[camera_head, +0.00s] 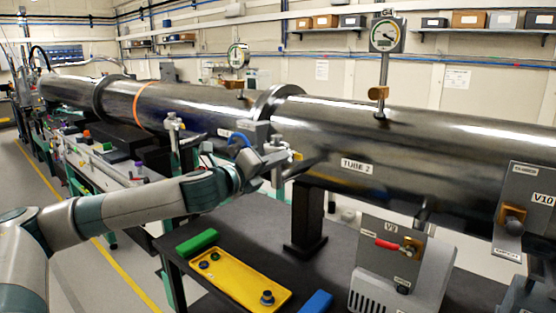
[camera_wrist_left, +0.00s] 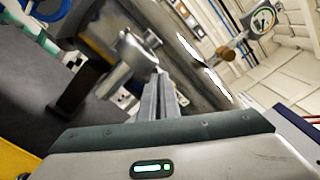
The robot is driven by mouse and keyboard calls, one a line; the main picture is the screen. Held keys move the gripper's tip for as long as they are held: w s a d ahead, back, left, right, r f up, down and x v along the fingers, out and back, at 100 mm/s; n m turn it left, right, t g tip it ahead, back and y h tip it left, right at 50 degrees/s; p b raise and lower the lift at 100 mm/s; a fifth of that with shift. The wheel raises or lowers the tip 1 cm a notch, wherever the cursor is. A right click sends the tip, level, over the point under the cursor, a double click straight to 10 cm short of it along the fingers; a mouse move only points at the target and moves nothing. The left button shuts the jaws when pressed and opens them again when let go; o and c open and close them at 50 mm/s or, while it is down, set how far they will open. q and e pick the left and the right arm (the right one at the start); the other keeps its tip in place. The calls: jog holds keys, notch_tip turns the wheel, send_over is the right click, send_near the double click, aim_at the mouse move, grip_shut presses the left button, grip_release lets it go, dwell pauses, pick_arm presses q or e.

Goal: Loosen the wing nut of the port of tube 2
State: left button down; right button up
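Tube 2 (camera_head: 430,150) is the long dark metal pipe with the "TUBE 2" label. A grey stubby fitting (camera_wrist_left: 122,58), apparently the port, shows beyond my fingertips in the left wrist view. A small pale part (camera_wrist_left: 151,40) sits beside it; I cannot tell whether this is the wing nut. My left gripper (camera_head: 288,158) is at the near side of the pipe, left of the label, and hides much of what is there. Its two fingers (camera_wrist_left: 158,76) lie close together, with nothing clearly visible between them. My right gripper is out of view.
A dark table holds a yellow tray (camera_head: 232,278), a green block (camera_head: 197,243) and a blue block (camera_head: 317,304). Valve box V9 (camera_head: 372,275) stands at right, panel V10 (camera_head: 530,190) beyond. A dial gauge (camera_head: 386,35) rises above the pipe. A black support (camera_head: 307,215) stands below it.

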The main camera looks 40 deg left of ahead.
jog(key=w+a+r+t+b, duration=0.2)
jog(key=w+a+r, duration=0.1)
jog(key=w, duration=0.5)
pick_arm(q)
jog(key=n+p, duration=0.1)
jog(key=n, duration=2.3)
jog(key=shift+f+p, duration=0.2)
jog(key=shift+p, duration=0.15)
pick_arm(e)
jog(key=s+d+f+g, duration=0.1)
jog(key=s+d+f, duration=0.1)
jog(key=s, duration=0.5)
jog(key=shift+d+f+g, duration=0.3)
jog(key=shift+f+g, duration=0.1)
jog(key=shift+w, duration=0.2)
